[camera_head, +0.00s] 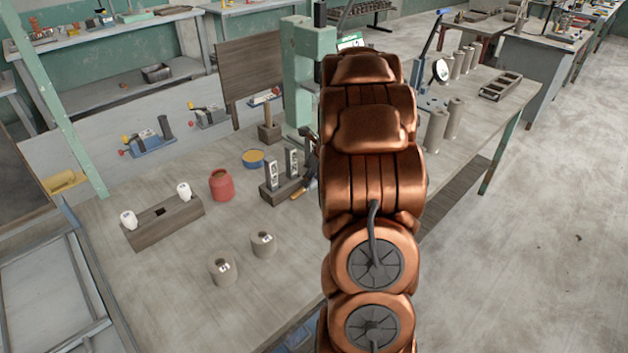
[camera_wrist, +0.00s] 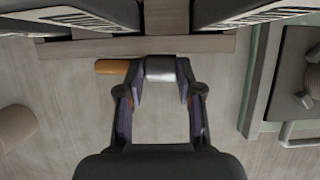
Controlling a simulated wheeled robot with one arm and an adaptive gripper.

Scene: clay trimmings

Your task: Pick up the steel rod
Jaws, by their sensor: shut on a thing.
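In the wrist view, a short silver-grey cylinder (camera_wrist: 160,68), which looks like the steel rod, lies sideways between the fingertips of my gripper (camera_wrist: 161,80). The fingers are shut on it from left and right. An orange-tan handle-like piece (camera_wrist: 112,67) sticks out to the left of the left finger, in line with the cylinder; I cannot tell whether the two are joined. In the head view, my arm hides the fingertips and the rod. An orange-brown piece (camera_head: 304,189) shows at the arm's left edge, by the block with two upright plates.
The block with upright plates (camera_head: 281,194) stands close left of my arm. Further left are a red jar (camera_head: 221,186), a long wooden block (camera_head: 165,225) and two grey cylinders (camera_head: 222,270). A green machine column (camera_head: 303,70) stands behind. The bench front left is clear.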

